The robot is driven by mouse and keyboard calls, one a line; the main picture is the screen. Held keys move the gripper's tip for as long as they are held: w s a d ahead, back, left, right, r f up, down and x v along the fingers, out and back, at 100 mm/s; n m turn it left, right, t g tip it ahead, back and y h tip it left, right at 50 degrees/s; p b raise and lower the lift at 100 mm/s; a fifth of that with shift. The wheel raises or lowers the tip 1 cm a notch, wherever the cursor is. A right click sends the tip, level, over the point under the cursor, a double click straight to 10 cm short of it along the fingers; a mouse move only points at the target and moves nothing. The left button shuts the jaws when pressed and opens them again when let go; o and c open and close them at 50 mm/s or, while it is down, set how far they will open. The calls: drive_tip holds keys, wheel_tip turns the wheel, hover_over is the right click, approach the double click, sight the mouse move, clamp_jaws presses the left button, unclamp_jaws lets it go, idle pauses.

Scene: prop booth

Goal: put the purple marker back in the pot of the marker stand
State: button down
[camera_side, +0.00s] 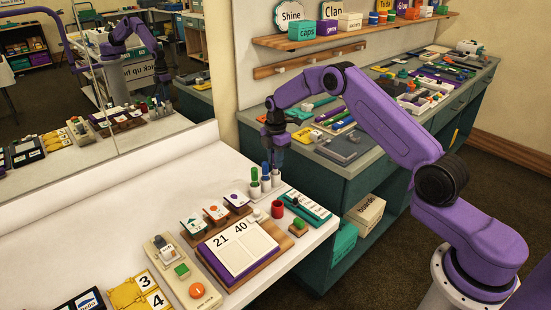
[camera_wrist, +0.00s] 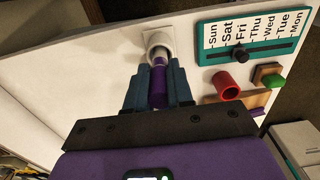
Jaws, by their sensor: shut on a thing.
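My gripper (camera_side: 274,164) points down at the marker stand near the table's right edge. In the wrist view my gripper (camera_wrist: 158,88) is shut on the purple marker (camera_wrist: 158,86), whose pale grey end points at a white pot (camera_wrist: 160,38). That end overlaps the pot's mouth in the picture; I cannot tell whether it is inside or just above. In the side view the fingers hide most of the marker. A green marker (camera_side: 254,176) and a blue marker (camera_side: 265,170) stand upright in white pots just left of my gripper.
A red cup (camera_side: 278,209) and a teal weekday board (camera_side: 306,207) lie close by; the board also shows in the wrist view (camera_wrist: 249,40). A wooden block with a green top (camera_side: 298,226) and a calendar board (camera_side: 240,248) are nearer. The white table (camera_side: 140,185) is bare to the left.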

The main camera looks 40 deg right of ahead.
drive_tip(key=c, duration=0.9)
unclamp_jaws()
wheel_tip(320, 180, up, 18)
drive_tip(key=shift+f, duration=0.25)
drive_tip(key=s+a+r+m, duration=0.1)
drive_tip(key=s+a+r, duration=0.1)
drive_tip(key=s+a, duration=0.75)
drive_tip(key=s+a+r+m, duration=0.2)
drive_tip(key=s+a, duration=0.6)
drive_tip(key=s, duration=0.3)
drive_tip(key=s+d+f, duration=0.1)
drive_tip(key=s, duration=0.7)
drive_tip(key=s+d+f+m, duration=0.1)
drive_tip(key=s+d, duration=0.1)
drive_tip(key=s, duration=0.7)
drive_tip(key=s+d+f+m, duration=0.1)
drive_tip(key=s+f, duration=0.1)
drive_tip(key=s, duration=0.7)
drive_tip(key=shift+s+d, duration=0.15)
drive_tip(key=shift+d, duration=0.25)
